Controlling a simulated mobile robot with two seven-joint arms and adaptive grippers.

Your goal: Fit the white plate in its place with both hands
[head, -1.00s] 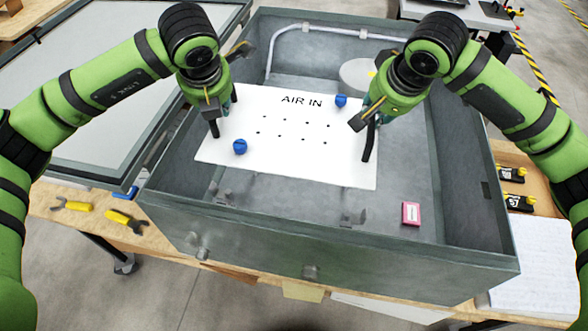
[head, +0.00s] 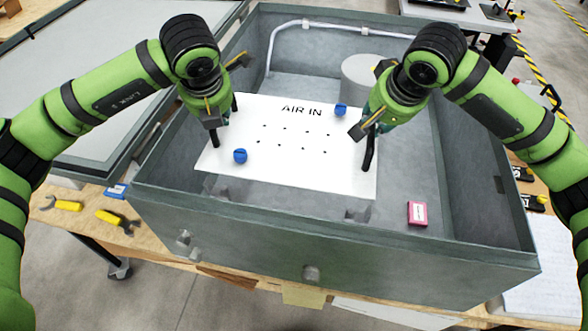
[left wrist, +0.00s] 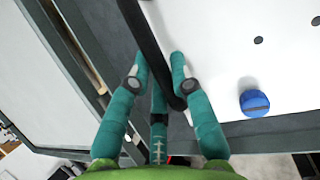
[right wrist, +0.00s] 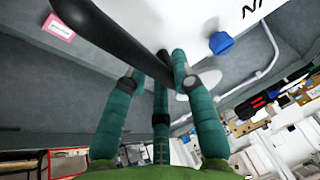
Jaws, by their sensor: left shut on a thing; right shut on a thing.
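The white plate (head: 285,170) reads "AIR IN" and has several small holes. It hangs tilted over the open grey box (head: 230,222), held at both ends. Blue knobs (head: 240,156) (head: 341,110) are on it near two opposite corners. My left gripper (head: 222,112) is shut on the plate's left black handle (left wrist: 150,45). My right gripper (head: 374,116) is shut on the right black handle (head: 369,150). Metal brackets (head: 357,213) show inside the box below the plate's front edge. The plate hides part of the box's inside.
A pink block (head: 417,213) lies on the box floor at the right. A pale cylinder (head: 362,72) and a white pipe (head: 330,28) are at the back. A large framed panel (head: 85,110) is at the left. Yellow-handled tools (head: 112,217) lie on the bench.

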